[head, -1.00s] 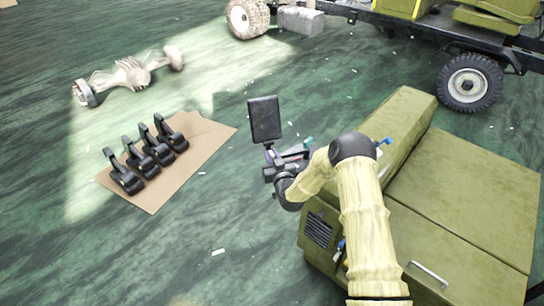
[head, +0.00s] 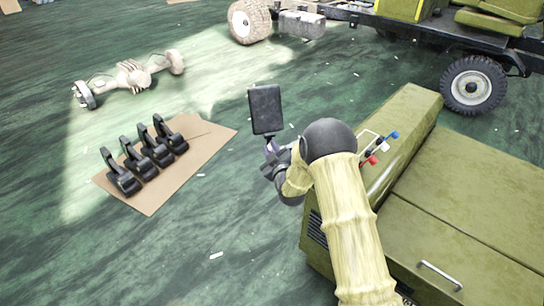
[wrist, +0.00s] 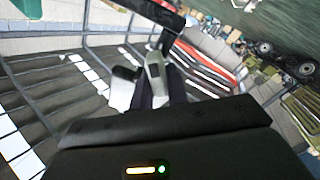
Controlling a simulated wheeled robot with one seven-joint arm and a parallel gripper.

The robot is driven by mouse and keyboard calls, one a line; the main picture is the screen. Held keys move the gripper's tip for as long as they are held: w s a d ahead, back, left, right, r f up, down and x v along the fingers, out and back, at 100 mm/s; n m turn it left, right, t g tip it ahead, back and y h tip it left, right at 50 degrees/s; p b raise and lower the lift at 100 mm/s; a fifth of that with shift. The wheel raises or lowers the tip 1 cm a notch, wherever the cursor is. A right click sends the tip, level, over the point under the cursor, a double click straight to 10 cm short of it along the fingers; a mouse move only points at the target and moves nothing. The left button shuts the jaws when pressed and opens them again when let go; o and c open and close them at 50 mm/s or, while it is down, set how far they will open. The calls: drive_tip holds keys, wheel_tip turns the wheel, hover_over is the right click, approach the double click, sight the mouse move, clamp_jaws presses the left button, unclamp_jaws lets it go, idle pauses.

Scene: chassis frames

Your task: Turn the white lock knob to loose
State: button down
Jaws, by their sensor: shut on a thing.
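My gripper (head: 272,165) is at the end of my cream-sleeved arm, left of the green machine. In the wrist view its jaws (wrist: 152,85) are shut on a small pale grey piece (wrist: 154,68); whether this is the white lock knob I cannot tell. In the head view the held piece is hidden behind my wrist. No white lock knob can be made out clearly. Levers with a blue knob (head: 394,135) and a red knob (head: 371,160) stand on the green machine (head: 455,195), right of my wrist and apart from the gripper.
A black flat panel (head: 265,110) rises on a thin stem at my gripper. Several black parts (head: 145,160) lie on a cardboard sheet (head: 215,131) to the left. An axle (head: 130,77) lies on the floor beyond. A vehicle chassis with a wheel (head: 472,85) is at upper right.

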drive_tip(key=n+b, duration=0.3)
drive_tip(key=f+n+b, duration=0.1)
drive_tip(key=n+b, duration=0.1)
drive_tip(key=b, duration=0.1)
drive_tip(key=shift+s+a+n, duration=0.1)
drive_tip(key=shift+a+n, duration=0.1)
drive_tip(key=shift+n, duration=0.2)
drive_tip(key=shift+f+n+b, duration=0.1)
drive_tip(key=shift+n+b, duration=1)
drive_tip(key=shift+n, duration=0.1)
drive_tip(key=shift+n+b, duration=0.9)
drive_tip(key=shift+n, duration=0.2)
drive_tip(key=c, duration=1.4)
unclamp_jaws()
